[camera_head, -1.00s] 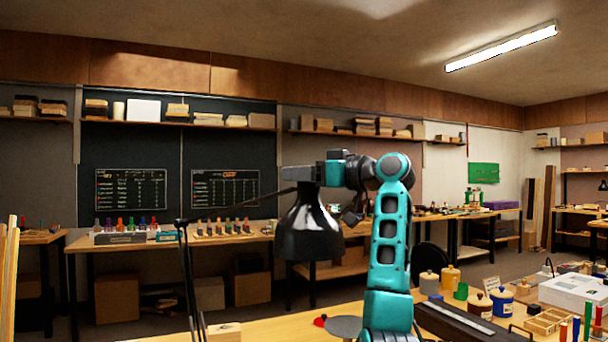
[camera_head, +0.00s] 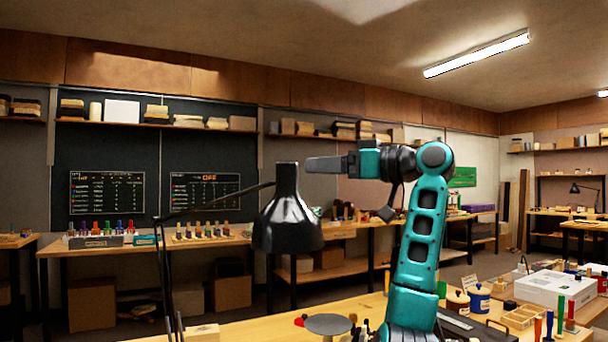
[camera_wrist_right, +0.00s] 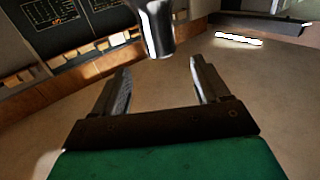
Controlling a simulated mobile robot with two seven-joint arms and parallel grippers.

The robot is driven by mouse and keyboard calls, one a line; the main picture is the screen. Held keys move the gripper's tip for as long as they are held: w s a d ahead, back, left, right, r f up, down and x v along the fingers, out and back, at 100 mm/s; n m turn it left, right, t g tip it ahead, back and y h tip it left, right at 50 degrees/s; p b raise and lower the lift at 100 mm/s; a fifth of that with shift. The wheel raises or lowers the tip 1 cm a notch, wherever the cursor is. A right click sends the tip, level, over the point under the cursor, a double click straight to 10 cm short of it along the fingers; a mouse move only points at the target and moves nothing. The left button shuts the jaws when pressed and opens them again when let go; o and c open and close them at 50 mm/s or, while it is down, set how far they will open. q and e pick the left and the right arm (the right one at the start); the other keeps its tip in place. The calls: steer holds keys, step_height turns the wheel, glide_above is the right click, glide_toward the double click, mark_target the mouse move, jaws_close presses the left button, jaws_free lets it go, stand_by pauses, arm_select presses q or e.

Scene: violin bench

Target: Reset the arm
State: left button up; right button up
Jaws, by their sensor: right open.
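My right arm, teal and black, stands raised over the bench in the head view, its forearm bent level to the left. My right gripper (camera_head: 312,164) is at its end, just right of the top of a black lamp shade (camera_head: 287,222). In the right wrist view, my right gripper's two fingers (camera_wrist_right: 160,70) stand wide apart with nothing between them. The lamp shade (camera_wrist_right: 155,28) shows beyond the fingertips there. My left gripper is not in either view.
The lamp's thin arm (camera_head: 215,201) reaches in from the left. The wooden bench (camera_head: 260,322) below carries a grey round disc (camera_head: 328,324), a white box (camera_head: 556,289), jars and coloured tools at right. Chalkboards and shelves line the back wall. Open air surrounds the raised forearm.

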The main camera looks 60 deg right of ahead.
steer(key=shift+s+d, duration=0.1)
steer(key=shift+s, duration=1.05)
